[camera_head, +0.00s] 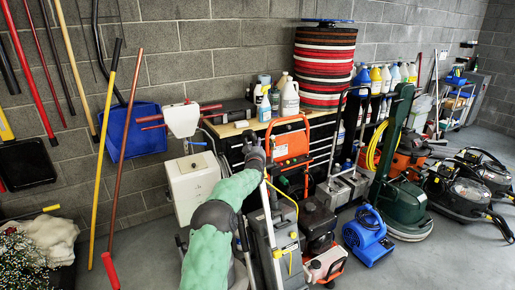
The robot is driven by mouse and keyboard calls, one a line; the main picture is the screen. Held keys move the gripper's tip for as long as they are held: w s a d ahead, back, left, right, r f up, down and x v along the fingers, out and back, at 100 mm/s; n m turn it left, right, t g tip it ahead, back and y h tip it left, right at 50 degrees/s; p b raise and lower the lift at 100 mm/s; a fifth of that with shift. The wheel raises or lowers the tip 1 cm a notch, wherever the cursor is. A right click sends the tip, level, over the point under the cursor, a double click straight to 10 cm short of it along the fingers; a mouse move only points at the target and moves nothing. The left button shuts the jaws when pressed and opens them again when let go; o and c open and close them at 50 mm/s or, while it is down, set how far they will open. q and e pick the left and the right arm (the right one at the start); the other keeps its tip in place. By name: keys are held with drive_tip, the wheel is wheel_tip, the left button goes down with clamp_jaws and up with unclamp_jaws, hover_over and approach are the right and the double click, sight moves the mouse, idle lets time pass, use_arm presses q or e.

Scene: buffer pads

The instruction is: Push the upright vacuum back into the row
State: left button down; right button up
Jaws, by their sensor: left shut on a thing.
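The upright vacuum (283,243) is grey, with a yellow cord or strap, and stands at the bottom middle in front of the row of machines. Its tall handle rises to my left gripper (257,153). My left arm, green and grey, reaches up from the bottom just left of the vacuum. The left gripper is dark and shut on the top of the handle; its fingertips are small and partly hard to make out. The lower end of the vacuum is cut off by the frame. My right gripper is not in view.
An orange-framed machine (290,145) stands close behind the vacuum. A blue blower (368,236) sits to its right, then a dark green machine (401,200). A cream box unit (192,186) is at the left, against the wall. Open floor (440,255) lies at the lower right.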

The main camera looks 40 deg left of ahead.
use_arm(q)
drive_tip(key=shift+s+a+r, duration=0.15)
drive_tip(key=shift+a+r, duration=0.1)
drive_tip(key=shift+r, duration=0.35)
drive_tip(key=c, duration=0.9)
unclamp_jaws()
drive_tip(key=shift+f, duration=0.1)
drive_tip(key=shift+o, duration=0.5)
drive_tip(key=shift+a+f, duration=0.15)
drive_tip(key=shift+f, duration=0.15)
drive_tip(key=shift+f, duration=0.15)
drive_tip(key=shift+d, duration=0.2)
drive_tip(key=v, duration=1.1)
drive_tip(key=shift+s+d, duration=0.2)
drive_tip(key=shift+d, duration=0.1)
